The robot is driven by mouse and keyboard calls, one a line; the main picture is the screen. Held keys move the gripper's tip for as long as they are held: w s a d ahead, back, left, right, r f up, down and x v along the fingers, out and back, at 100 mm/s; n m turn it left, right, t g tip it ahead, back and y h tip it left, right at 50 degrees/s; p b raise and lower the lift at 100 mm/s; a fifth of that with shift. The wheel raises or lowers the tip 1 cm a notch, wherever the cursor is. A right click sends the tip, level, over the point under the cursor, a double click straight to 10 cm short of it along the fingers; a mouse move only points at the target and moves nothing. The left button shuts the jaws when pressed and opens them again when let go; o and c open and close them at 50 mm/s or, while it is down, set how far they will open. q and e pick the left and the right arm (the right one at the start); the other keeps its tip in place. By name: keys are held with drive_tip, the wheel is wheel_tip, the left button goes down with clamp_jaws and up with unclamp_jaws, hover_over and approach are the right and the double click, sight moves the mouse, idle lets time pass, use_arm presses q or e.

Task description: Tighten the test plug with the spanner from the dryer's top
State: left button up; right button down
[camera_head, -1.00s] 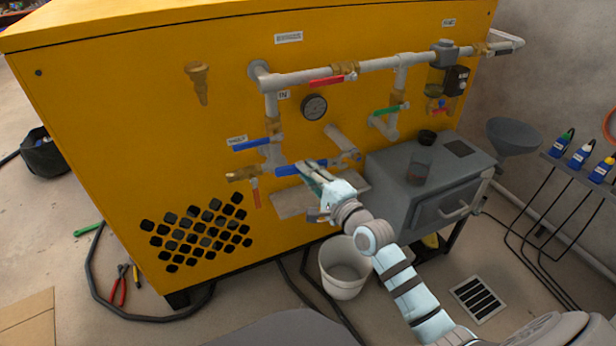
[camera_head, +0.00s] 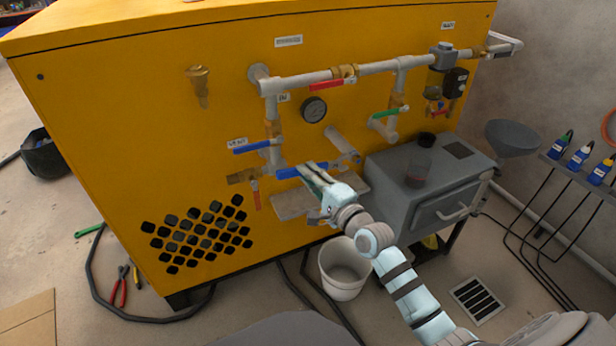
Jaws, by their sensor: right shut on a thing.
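I cannot tell whether the tool touches a fitting. The test plug cannot be told for sure among the small brass fittings here. No spanner shows on the visible part of the dryer's top (camera_head: 200,12). My left gripper is not in view.
A grey cabinet (camera_head: 425,205) with a dark jar (camera_head: 417,174) on it stands right of the gripper. A white bucket (camera_head: 343,275) is below. A shelf (camera_head: 585,180) with blue bottles is at right. A hose, red pliers (camera_head: 119,287) and a green tool (camera_head: 89,230) lie on the floor.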

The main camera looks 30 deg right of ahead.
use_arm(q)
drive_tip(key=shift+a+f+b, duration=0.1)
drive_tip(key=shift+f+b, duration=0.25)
use_arm(e)
drive_tip(key=shift+d+f, duration=0.1)
drive_tip(key=shift+d, duration=0.85)
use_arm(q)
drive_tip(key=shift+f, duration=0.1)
use_arm(e)
drive_tip(key=shift+d, duration=0.15)
use_arm(q)
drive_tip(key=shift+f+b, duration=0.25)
drive_tip(key=shift+b, duration=0.1)
use_arm(e)
drive_tip(key=shift+d+f, duration=0.1)
drive_tip(key=shift+d, duration=0.5)
